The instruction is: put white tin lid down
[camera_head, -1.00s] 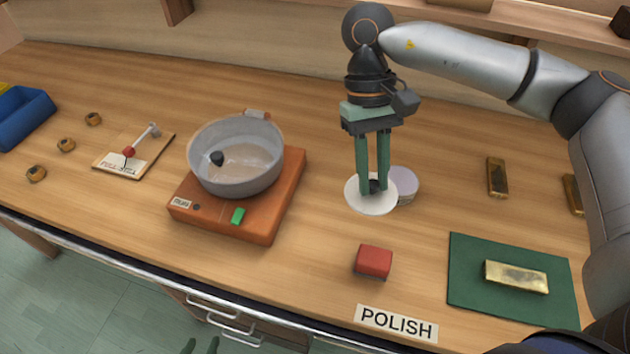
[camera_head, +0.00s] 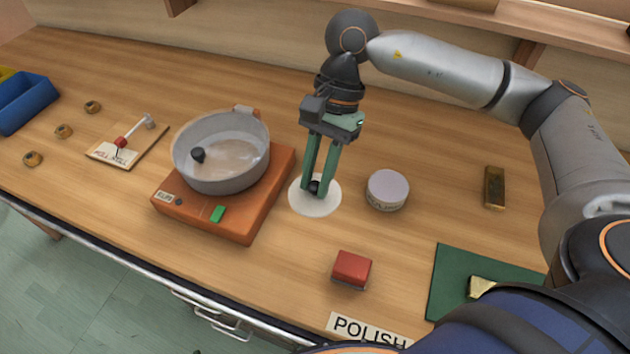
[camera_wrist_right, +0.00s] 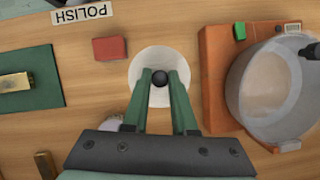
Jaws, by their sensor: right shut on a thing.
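The white tin lid (camera_head: 315,206) is a flat white disc with a dark round knob. It is at or just above the wooden table, between the orange hot plate and the round tin; I cannot tell whether it touches the wood. My right gripper (camera_head: 315,190) points down and is shut on the lid's knob. In the right wrist view the lid (camera_wrist_right: 148,62) lies beyond the fingers, with the knob between the fingertips (camera_wrist_right: 160,78). The round white tin (camera_head: 387,190) stands to the right of the lid, apart from it. My left gripper is not in view.
The orange hot plate (camera_head: 240,218) with a grey pan (camera_head: 220,178) stands close left of the lid. A red block (camera_head: 351,268) lies in front. A green mat (camera_head: 452,275) with a gold bar (camera_head: 479,287) is at right. Bare wood lies behind the lid.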

